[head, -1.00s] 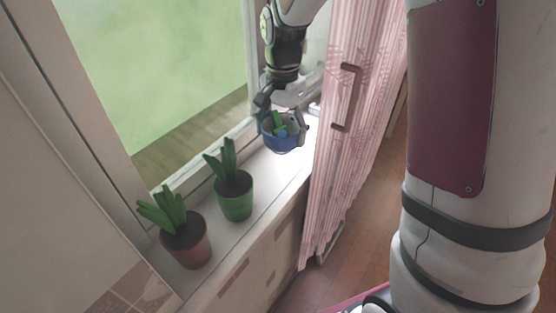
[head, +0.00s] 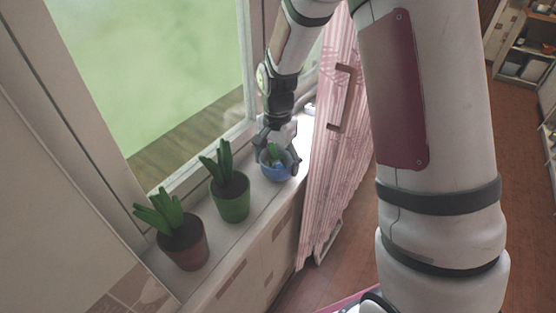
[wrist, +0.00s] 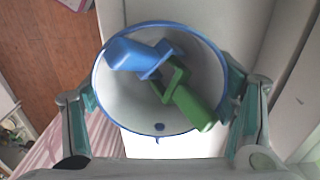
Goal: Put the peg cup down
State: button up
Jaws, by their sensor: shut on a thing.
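The peg cup (head: 274,172) is a blue cup at the far end of the white window sill, beside the pink curtain. In the wrist view the cup (wrist: 118,113) has a pale inside and a blue rim. A blue peg (wrist: 137,56) and a green peg (wrist: 190,106) lie in it. My gripper (head: 278,158) points down and is shut on the cup, one finger on each side. The cup is upright, at or just above the sill; its base contact is hard to tell.
A green pot with a plant (head: 232,200) stands on the sill (head: 215,248) left of the cup. A brown pot with a plant (head: 184,247) stands nearer. The pink curtain (head: 325,170) hangs close on the right. The window (head: 150,80) is behind.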

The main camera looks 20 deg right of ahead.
jog(key=o, duration=1.3)
jog(key=shift+f, duration=0.15)
notch_tip(320, 180, up, 12)
jog(key=s+r+n+t, duration=0.2)
jog(key=s+r+n, duration=0.3)
jog(key=s+r, duration=0.55)
jog(key=shift+s+r+n+t, duration=0.1)
jog(key=shift+s+n+t, duration=0.6)
jog(key=shift+s, duration=1.8)
jog(key=shift+s+r+n+t, duration=0.1)
jog(key=shift+s+n, duration=1.15)
jog(key=shift+s, duration=1.2)
jog(key=shift+s+n+t, duration=0.4)
jog(key=shift+s+n, duration=0.55)
jog(key=shift+s, duration=1.55)
